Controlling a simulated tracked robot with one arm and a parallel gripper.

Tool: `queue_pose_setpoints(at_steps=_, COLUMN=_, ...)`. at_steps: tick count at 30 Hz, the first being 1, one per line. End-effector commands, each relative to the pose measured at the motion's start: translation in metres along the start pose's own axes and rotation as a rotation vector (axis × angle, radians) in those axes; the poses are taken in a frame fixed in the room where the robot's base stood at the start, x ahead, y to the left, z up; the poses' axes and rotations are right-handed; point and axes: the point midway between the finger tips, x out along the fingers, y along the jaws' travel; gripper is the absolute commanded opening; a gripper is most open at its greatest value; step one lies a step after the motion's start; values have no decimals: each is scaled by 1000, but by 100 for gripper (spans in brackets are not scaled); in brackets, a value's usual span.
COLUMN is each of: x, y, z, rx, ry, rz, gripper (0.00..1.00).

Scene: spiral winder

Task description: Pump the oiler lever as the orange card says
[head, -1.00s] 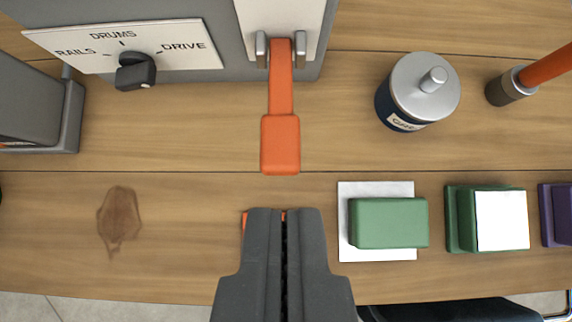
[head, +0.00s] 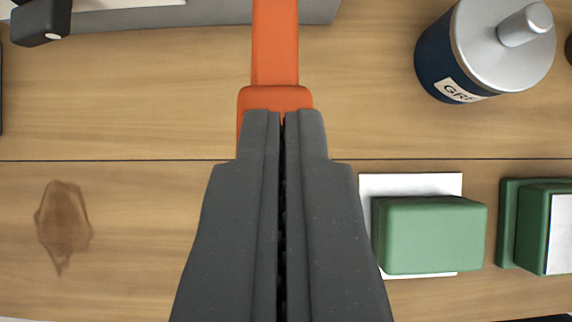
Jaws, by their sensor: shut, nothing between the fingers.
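The orange oiler lever (head: 275,45) comes down from the top edge of the head view and ends in a wider orange pad. My gripper (head: 283,114) is shut and empty. Its fingertips overlap the lower part of the pad in the picture; I cannot tell whether they touch it. The lever's pivot is out of view above. The orange card is not visible now.
A blue grease can (head: 480,55) with a silver lid stands at the upper right. A green block (head: 430,236) on a white sheet (head: 410,184) and another green block (head: 509,225) lie at the right. The wooden bench left of my gripper is clear, with a dark stain (head: 63,225).

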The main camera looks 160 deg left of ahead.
Motion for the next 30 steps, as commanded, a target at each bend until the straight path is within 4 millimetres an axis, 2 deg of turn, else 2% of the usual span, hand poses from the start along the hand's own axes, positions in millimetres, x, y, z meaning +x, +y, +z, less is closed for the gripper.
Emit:
queue_pose_setpoints(at_steps=5, x=12, y=0, z=13, rx=-1, ry=-4, rz=-1, gripper=0)
queue_pose_setpoints(at_steps=13, x=12, y=-1, z=13, rx=-1, ry=-1, rz=-1, gripper=0)
queue_pose_setpoints(at_steps=14, x=20, y=16, z=5, rx=5, ry=0, rz=-2, gripper=0)
queue_pose_setpoints(at_steps=15, x=16, y=8, z=7, rx=-2, ry=3, rz=-1, gripper=0)
queue_pose_setpoints(at_steps=19, x=14, y=0, z=13, rx=-2, ry=3, rz=-2, gripper=0)
queue_pose_setpoints(at_steps=30, x=18, y=3, z=23, rx=2, ry=69, rz=3, gripper=0)
